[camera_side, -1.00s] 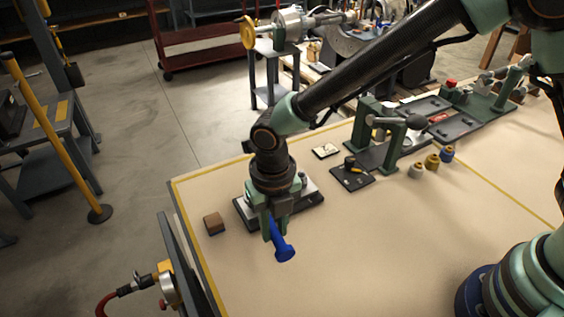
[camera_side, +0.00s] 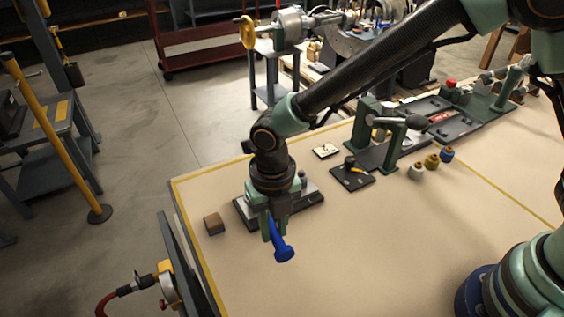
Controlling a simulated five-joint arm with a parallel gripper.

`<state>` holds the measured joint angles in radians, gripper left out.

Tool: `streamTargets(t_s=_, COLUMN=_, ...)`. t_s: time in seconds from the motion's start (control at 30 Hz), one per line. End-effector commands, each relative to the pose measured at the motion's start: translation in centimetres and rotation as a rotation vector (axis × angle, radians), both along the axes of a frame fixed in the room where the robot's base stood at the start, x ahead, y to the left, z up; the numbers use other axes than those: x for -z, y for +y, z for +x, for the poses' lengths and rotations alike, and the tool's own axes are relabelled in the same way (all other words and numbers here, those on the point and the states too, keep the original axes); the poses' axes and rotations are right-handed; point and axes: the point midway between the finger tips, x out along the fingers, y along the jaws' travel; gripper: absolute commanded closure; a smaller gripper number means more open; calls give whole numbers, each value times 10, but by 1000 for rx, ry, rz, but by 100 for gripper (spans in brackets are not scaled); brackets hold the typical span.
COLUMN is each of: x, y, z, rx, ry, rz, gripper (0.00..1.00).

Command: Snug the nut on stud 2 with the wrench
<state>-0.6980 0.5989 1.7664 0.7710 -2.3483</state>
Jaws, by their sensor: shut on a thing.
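My gripper (camera_side: 273,228) points down at the front edge of the split casing (camera_side: 312,196), a light block on a dark base plate. It is shut on the blue-handled wrench (camera_side: 283,252). The blue handle sticks out below and to the right of the fingers. The wrench's working end is hidden by the gripper. Stud 2 and its nut cannot be made out, as my wrist and gripper cover most of the casing.
A brown block (camera_side: 214,223) lies left of the casing. A dark plate with a black and yellow piece (camera_side: 353,173) and a small light tile (camera_side: 326,150) lie behind right. A green lever press (camera_side: 390,135) and several small knobs (camera_side: 432,161) stand farther right. The front table is clear.

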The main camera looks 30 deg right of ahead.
Motion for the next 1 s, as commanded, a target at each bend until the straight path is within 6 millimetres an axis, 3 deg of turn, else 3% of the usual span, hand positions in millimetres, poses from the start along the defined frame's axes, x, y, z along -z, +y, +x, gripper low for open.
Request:
streamTargets(t_s=0.43, x=-4, y=3, z=4, rx=1, ry=-10, rz=8, gripper=100)
streamTargets(t_s=1.0, x=-44, y=2, z=2, rx=1, ry=-5, rz=5, gripper=100)
